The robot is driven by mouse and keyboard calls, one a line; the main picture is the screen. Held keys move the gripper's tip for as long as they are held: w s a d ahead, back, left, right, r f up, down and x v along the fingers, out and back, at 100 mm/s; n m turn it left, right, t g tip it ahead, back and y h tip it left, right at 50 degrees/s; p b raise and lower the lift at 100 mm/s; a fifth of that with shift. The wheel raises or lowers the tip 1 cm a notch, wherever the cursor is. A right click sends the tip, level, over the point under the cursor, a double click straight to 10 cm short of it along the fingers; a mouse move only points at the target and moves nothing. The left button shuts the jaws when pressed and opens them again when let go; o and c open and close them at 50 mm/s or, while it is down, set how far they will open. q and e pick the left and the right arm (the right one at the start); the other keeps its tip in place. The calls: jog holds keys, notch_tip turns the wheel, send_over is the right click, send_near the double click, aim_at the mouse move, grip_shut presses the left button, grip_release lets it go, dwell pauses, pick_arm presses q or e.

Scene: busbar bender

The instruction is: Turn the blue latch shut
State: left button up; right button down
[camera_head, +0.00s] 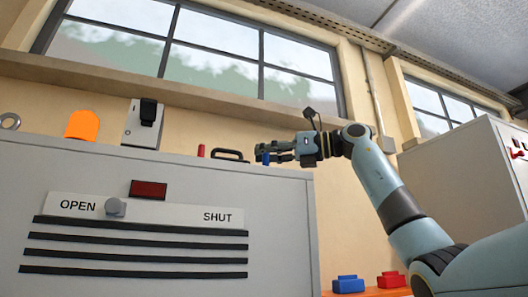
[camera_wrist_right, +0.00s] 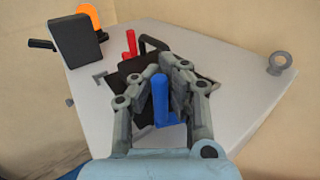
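The blue latch (camera_wrist_right: 160,98) is an upright blue post on a blue foot, on top of the grey cabinet (camera_head: 280,225). My right gripper (camera_head: 262,152) is at the cabinet's top right edge. In the right wrist view my right gripper (camera_wrist_right: 159,80) has one finger on each side of the blue post, very close to it. I cannot tell whether the fingers touch it. The blue latch also shows in the head view (camera_head: 266,158), partly behind the fingers. A red post (camera_wrist_right: 130,44) stands beyond it, also visible in the head view (camera_head: 201,150). My left gripper is out of view.
A black handle (camera_head: 230,155) stands between the red post and my gripper. An orange dome (camera_head: 82,125), a switch box (camera_head: 142,125) and a ring (camera_head: 10,121) are further left. The front has an OPEN–SHUT strip with its knob (camera_head: 115,207) near OPEN and a dark red panel (camera_head: 148,189).

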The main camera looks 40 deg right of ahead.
jog(key=shift+a+m+t+h, duration=0.15)
jog(key=shift+m+t+h, duration=0.15)
jog(key=shift+h, duration=0.1)
dwell(0.5)
jog(key=shift+w+a+m+t+h, duration=0.2)
jog(key=shift+m+t+h, duration=0.3)
jog(key=shift+h, duration=0.25)
jog(key=shift+w+a+m+t+h, duration=0.2)
jog(key=shift+m+t+h, duration=0.2)
jog(key=shift+m+h, duration=0.3)
jog(key=shift+w+a+m+t+h, duration=0.1)
jog(key=shift+w+m+t+h, duration=0.2)
jog(key=shift+m+h, duration=0.5)
jog(key=shift+w+a+m+t+h, duration=0.15)
jog(key=shift+m+t+h, duration=0.25)
jog(key=shift+h, duration=0.75)
jog(key=shift+w+d+m+h, duration=0.1)
jog(key=shift+w+m+h, duration=0.1)
jog(key=shift+m+h, duration=0.3)
jog(key=c, duration=1.3)
grip_release()
jog(key=s, duration=0.3)
jog(key=s+d, duration=0.1)
jog(key=s, duration=0.3)
jog(key=s+d, duration=0.1)
jog(key=s, duration=0.2)
jog(key=shift+s, duration=0.2)
jog(key=shift+s+a, duration=0.15)
jog(key=shift+s, duration=0.6)
